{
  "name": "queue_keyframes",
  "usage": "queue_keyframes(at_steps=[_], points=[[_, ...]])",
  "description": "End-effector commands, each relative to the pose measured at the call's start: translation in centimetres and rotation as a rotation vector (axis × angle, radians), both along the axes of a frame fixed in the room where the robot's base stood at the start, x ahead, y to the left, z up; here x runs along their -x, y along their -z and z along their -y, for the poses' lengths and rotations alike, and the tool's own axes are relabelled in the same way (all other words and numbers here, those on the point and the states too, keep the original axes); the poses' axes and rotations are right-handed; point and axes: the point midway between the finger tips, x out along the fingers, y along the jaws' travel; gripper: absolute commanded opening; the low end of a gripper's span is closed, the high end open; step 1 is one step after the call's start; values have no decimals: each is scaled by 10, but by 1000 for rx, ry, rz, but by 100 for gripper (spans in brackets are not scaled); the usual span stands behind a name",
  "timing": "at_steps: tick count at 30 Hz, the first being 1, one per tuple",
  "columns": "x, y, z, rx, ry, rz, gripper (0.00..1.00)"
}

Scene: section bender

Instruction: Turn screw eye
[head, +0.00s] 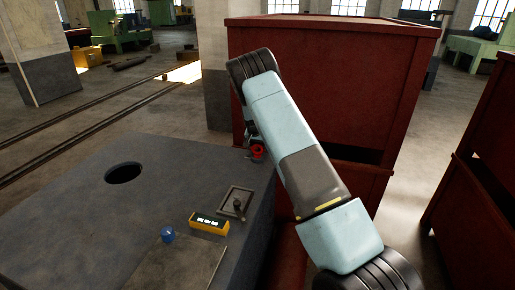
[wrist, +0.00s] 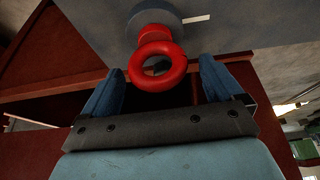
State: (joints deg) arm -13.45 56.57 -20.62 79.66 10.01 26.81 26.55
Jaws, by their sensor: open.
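The red screw eye (wrist: 157,62) is a ring on a short red stem, set in a round blue-grey base (wrist: 152,18) in the wrist view. In the head view the red screw eye (head: 257,150) shows small near the machine's far right corner, partly beside my arm. My gripper (wrist: 158,82) is open, with one blue finger on each side of the ring in the picture. I see gaps between the ring and both fingers. The ring's depth between the fingers is hard to tell. In the head view my arm hides most of the gripper.
The grey machine top (head: 75,200) has a round hole (head: 123,173), a yellow display box (head: 209,223), a blue knob (head: 167,235) and a small lever on a plate (head: 238,204). A large red cabinet (head: 330,85) stands close behind my arm. Another red cabinet (head: 485,160) stands at right.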

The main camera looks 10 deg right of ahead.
Motion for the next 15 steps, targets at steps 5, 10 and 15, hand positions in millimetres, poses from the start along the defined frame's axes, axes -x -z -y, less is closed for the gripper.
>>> queue_keyframes(at_steps=[5, 10, 15], points=[[9, -28, -6, 0, 0, 1, 94], [20, -59, -13, -1, -1, 2, 94], [31, -88, -19, -1, -1, 2, 94]])
